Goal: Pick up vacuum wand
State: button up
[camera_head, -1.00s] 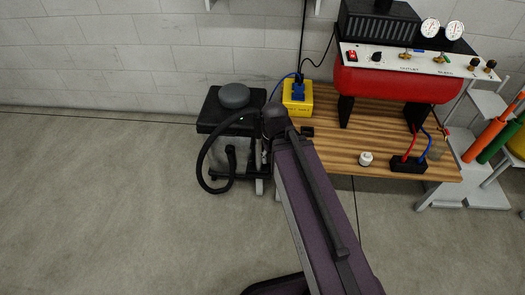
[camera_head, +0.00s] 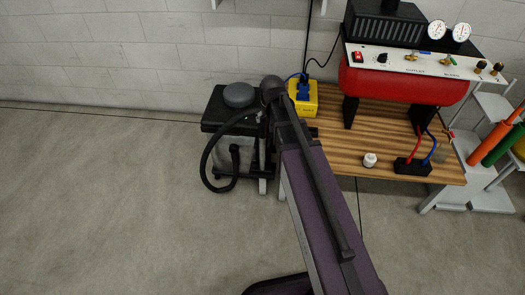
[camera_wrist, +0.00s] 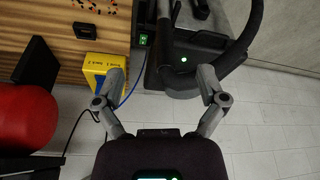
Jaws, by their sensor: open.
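The vacuum unit (camera_head: 213,113) is a small black stand with a round grey cap, left of the wooden bench in the head view. A black curved hose (camera_head: 208,162) loops from it at its left front. In the wrist view a thick black curved tube (camera_wrist: 246,40) crosses the upper right over the black unit top; I cannot tell where hose ends and wand begins. My gripper (camera_wrist: 160,80) is open and empty, its fingers spread before the unit, the right fingertip close beside the tube. In the head view my arm hides the gripper.
A yellow box (camera_head: 302,99) with a blue plug stands on the wooden bench (camera_head: 345,150), close to my arm; it also shows beside the left finger in the wrist view (camera_wrist: 103,72). A red tank (camera_head: 400,87) stands on the bench. Floor at left is clear.

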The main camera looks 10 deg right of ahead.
jog(key=t, duration=0.1)
send_near(262, 121)
jog(key=r, duration=0.2)
jog(key=shift+w+d+f, duration=0.1)
jog(key=shift+w+d, duration=0.1)
jog(key=shift+d, duration=0.2)
jog(key=shift+f, duration=0.1)
jog(key=b+x, duration=0.8)
jog(key=shift+f, duration=0.2)
jog(key=shift+w, duration=0.1)
jog(key=shift+f, duration=0.1)
jog(key=shift+b+x, duration=2.4)
jog(key=shift+x, duration=0.1)
jog(key=shift+a, duration=0.2)
